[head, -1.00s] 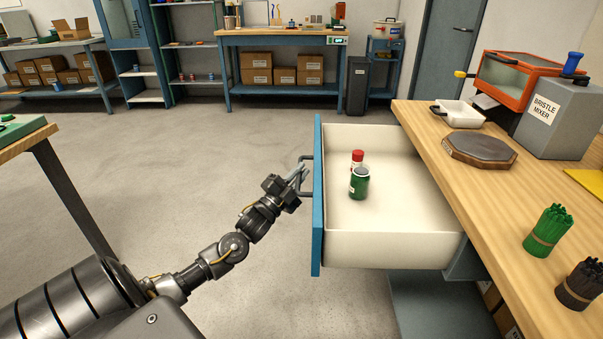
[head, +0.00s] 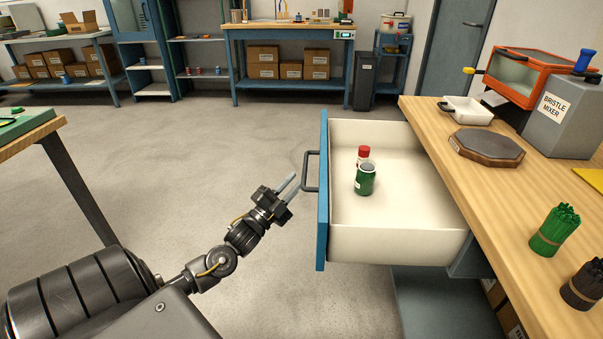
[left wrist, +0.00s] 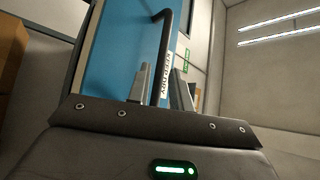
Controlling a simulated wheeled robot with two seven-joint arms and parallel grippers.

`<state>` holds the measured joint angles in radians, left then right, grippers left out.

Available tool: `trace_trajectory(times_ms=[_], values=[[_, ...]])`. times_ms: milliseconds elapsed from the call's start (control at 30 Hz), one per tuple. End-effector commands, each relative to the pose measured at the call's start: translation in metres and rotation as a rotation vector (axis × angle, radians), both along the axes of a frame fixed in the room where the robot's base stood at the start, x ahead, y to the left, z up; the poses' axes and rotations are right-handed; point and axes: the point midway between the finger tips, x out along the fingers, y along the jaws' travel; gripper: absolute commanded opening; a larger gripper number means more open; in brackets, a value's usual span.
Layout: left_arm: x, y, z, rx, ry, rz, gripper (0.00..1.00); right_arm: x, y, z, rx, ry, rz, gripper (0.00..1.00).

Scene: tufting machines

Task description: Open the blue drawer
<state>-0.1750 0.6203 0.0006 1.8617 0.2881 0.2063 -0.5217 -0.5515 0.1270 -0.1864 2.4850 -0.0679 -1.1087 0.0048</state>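The blue drawer (head: 323,195) stands pulled well out from the wooden-topped bench, its white inside showing. Its dark bar handle (head: 306,171) is on the blue front, facing left. A green can (head: 365,180) and a red-capped container (head: 363,154) stand inside. My right gripper is not in view.
The bench top (head: 450,185) at the right holds a dark octagonal block (head: 486,147), a white tray (head: 466,111), a bristle mixer (head: 562,117) and green bristles (head: 555,229). Another table (head: 30,138) is at the left. The floor left of the drawer is clear.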

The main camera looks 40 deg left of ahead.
Motion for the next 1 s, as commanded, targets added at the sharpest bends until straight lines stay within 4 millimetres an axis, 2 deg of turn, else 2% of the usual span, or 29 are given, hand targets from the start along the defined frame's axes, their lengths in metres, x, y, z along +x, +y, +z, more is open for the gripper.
trace_trajectory(times_ms=[100,300,1000], values=[[-0.021,0.001,-0.009,-0.001,0.004,0.0,0.22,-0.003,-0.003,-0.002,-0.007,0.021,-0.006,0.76],[-0.039,0.002,-0.017,0.0,0.002,0.0,0.22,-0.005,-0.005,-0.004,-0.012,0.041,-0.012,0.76],[-0.042,0.001,-0.018,0.001,0.0,-0.001,0.22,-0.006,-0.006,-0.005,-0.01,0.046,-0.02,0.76]])
